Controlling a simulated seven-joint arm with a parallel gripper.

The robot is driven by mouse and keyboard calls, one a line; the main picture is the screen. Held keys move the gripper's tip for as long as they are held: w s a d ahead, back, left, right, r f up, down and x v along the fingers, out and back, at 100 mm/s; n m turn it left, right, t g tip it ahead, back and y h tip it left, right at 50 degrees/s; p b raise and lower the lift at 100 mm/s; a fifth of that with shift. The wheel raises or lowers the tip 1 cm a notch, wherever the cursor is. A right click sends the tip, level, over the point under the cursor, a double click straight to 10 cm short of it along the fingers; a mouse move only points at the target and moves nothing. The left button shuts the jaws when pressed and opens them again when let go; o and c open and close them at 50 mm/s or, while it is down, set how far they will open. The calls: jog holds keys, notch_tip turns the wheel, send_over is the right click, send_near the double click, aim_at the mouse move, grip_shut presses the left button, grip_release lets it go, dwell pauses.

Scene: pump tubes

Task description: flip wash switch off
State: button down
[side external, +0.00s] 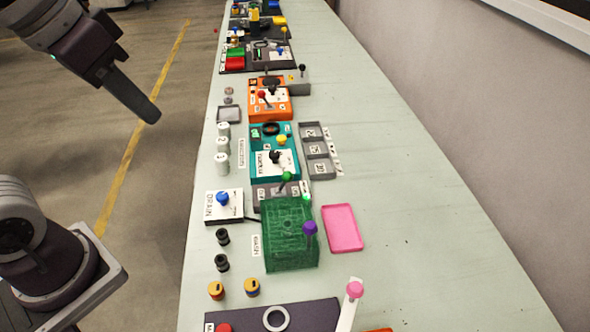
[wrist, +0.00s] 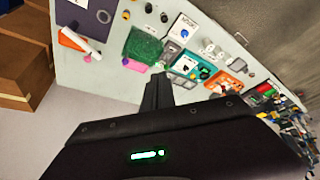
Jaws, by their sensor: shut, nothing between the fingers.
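A green box (side external: 290,236) stands mid-table, with a small white label (side external: 256,245) on its left that seems to read WASH. A lever with a purple knob (side external: 310,228) rises at its front right; I cannot tell its on or off side. A green knob (side external: 306,199) shows at the box's far right corner. The green box (wrist: 142,45) also shows in the wrist view, where the lever is too small to read. My gripper (side external: 151,114) is shut and empty, high up left of the table, apart from everything. Its shut fingers also show in the wrist view (wrist: 158,92).
A pink tray (side external: 343,229) lies right of the green box. A white DRAIN box (side external: 224,206) with a blue knob stands left. A teal box (side external: 275,160) and orange box (side external: 268,105) stand beyond. The table's right side is clear.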

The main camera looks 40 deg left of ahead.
jog(key=w+r+g, duration=0.1)
jog(key=w, duration=0.9)
jog(key=m+g, duration=0.1)
jog(key=g, duration=0.1)
send_over(283, 183)
jog(key=s, duration=0.3)
notch_tip(283, 183, down, 6)
jog(key=w+d+f+m+y, duration=0.1)
jog(key=w+f, duration=0.2)
jog(key=f, duration=0.3)
jog(key=w+d+f+m+g, duration=0.1)
jog(key=w+d+f, duration=0.1)
jog(key=f, duration=0.5)
jog(key=w+d+f+m+y, duration=0.1)
jog(key=w+d+f, duration=0.1)
jog(key=w+f, duration=0.3)
jog(key=shift+f+g+y, duration=0.3)
jog(key=shift+f, duration=0.4)
jog(key=shift+w, duration=0.1)
